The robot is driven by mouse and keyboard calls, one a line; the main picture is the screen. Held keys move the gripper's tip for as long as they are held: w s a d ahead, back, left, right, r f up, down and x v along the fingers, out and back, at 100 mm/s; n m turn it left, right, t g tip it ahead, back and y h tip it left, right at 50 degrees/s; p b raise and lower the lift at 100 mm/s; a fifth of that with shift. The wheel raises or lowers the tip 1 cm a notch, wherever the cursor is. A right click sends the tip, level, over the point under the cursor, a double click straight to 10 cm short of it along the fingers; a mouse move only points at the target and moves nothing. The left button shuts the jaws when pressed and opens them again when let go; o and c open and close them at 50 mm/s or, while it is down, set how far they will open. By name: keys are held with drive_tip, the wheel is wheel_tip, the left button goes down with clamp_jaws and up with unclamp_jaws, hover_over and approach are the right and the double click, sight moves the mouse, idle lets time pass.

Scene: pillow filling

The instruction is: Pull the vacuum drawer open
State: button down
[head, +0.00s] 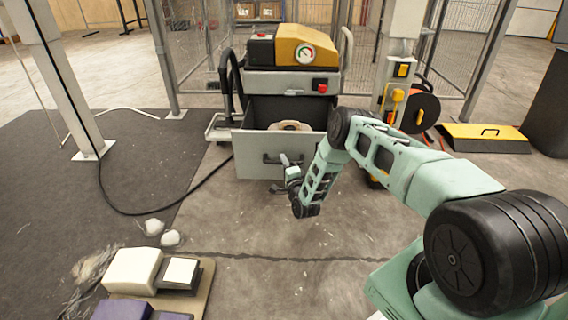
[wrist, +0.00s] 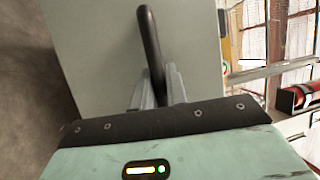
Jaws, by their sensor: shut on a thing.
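The vacuum (head: 294,58) stands at the back centre, with a yellow top, a round gauge and a red button. Its grey drawer (head: 252,148) stands out from the body toward me, with the dark inside and a round beige thing (head: 290,126) in it showing. My gripper (head: 287,170) is at the drawer front, shut on the black handle (head: 270,159). In the wrist view the handle (wrist: 149,35) runs down between the two grey fingers of my gripper (wrist: 158,85), and the pale drawer front (wrist: 90,45) lies behind it.
Open concrete floor lies before the drawer. White fluffy lumps (head: 171,238) and a board with cream and purple blocks (head: 132,270) lie at the lower left. A black hose (head: 128,212) crosses the floor. A yellow ramp-like box (head: 486,131) is at right.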

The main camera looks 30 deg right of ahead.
drive_tip(key=c, duration=1.4)
unclamp_jaws()
drive_tip(key=p+v, duration=0.7)
drive_tip(key=v, duration=1)
drive_tip(key=shift+s, duration=0.25)
drive_tip(key=shift+w, duration=0.1)
